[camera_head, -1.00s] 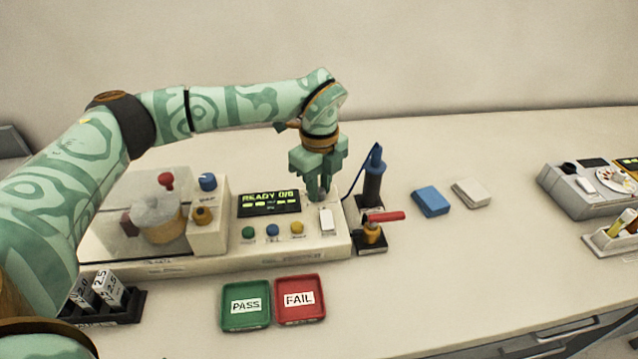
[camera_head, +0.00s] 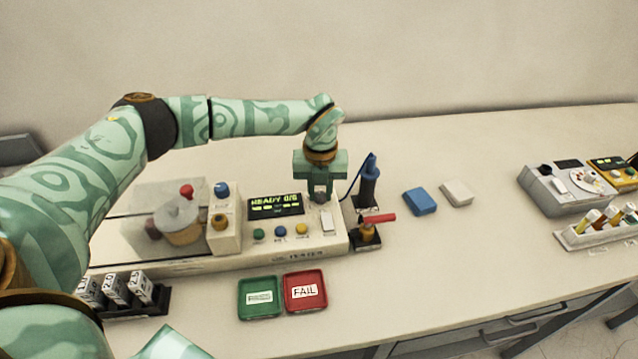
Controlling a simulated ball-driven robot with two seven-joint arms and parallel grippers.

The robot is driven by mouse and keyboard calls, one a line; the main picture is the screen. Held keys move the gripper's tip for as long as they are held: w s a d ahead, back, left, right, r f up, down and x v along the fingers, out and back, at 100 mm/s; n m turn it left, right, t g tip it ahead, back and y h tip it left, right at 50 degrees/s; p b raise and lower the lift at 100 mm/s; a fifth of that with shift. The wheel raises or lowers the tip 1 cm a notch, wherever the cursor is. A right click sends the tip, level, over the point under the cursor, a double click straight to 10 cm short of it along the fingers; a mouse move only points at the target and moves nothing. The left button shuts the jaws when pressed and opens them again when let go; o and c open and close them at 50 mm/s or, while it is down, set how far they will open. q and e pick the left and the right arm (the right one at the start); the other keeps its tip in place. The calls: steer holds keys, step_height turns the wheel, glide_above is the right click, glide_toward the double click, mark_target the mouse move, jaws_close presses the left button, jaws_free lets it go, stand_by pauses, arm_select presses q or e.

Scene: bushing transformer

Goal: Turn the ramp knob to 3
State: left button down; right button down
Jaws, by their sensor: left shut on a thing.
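The white tester (camera_head: 300,247) stands on the bench with a lit display (camera_head: 275,206) reading READY 0/6. My left gripper (camera_head: 320,197) points down at the panel just right of the display. It is shut on a small greyish knob there, mostly hidden by the fingers, so its pointer and scale cannot be read. I take this for the ramp knob, but its label is not legible. A blue knob (camera_head: 221,189) stands on the raised block left of the display, apart from my gripper. My right gripper is not in view.
A blue probe (camera_head: 369,185) with a cable and a red-handled lever (camera_head: 378,218) stand close right of my gripper. Green PASS (camera_head: 260,312) and red FAIL (camera_head: 321,304) trays lie in front.

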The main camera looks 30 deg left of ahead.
mark_target(320, 194)
arm_select(q)
steer(key=shift+r+m+p, duration=0.1)
steer(key=shift+m+p, duration=0.55)
steer(key=shift+m, duration=0.45)
steer(key=c, duration=1.2)
jaws_free()
step_height(320, 194, up, 16)
steer(key=p, duration=0.2)
steer(key=shift+r, duration=0.1)
